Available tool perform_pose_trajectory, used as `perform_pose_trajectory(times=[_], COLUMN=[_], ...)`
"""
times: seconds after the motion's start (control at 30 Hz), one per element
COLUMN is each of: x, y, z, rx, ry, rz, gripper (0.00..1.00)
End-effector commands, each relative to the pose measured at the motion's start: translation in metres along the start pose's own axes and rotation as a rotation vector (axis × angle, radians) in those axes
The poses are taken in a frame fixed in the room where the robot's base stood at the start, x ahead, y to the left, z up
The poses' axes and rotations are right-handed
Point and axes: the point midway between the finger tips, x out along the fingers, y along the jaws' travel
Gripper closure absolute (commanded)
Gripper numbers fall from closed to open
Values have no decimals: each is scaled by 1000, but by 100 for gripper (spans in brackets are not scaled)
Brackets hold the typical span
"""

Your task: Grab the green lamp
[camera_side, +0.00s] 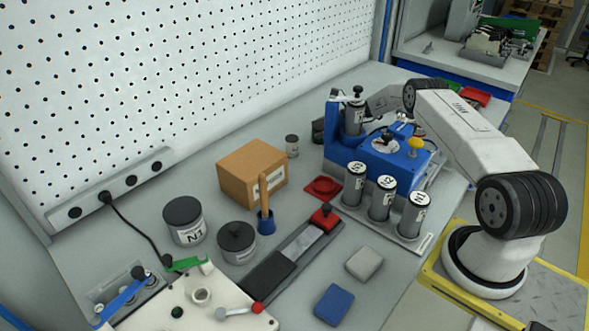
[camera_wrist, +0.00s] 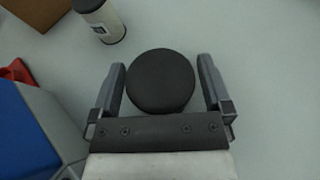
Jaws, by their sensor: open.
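My gripper (camera_wrist: 160,80) is open in the wrist view, one finger on each side of a round black-topped object (camera_wrist: 161,80). Narrow gaps show between it and the fingers, and its height cannot be told. In the side view my gripper is mostly hidden behind the blue station. I cannot make out a sure green lamp. A small dark green dome (camera_side: 177,312) sits on the white panel at the lower left of the side view. A green lever (camera_side: 184,264) lies near that panel's back edge. No green shows in the wrist view.
A blue station (camera_side: 375,165) stands beside my arm, with several labelled cylinders (camera_side: 382,201) in front. A cardboard box (camera_side: 250,175) and a small white canister (camera_side: 292,146) stand left of it; the canister also shows in the wrist view (camera_wrist: 101,22). Dark pots (camera_side: 237,243) stand further left.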

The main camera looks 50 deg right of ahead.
Motion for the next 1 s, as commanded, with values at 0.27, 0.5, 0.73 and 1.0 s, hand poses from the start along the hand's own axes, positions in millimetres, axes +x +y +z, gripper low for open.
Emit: perform_pose_trajectory(times=[0.27,0.5,0.73,1.0], x=[0,0,-1,-8], y=[0,0,0,0], z=[0,0,3,20], rx=[0,0,-1,-2], ry=[0,0,0,0], rz=[0,0,0,0], gripper=[51,83,83,83])
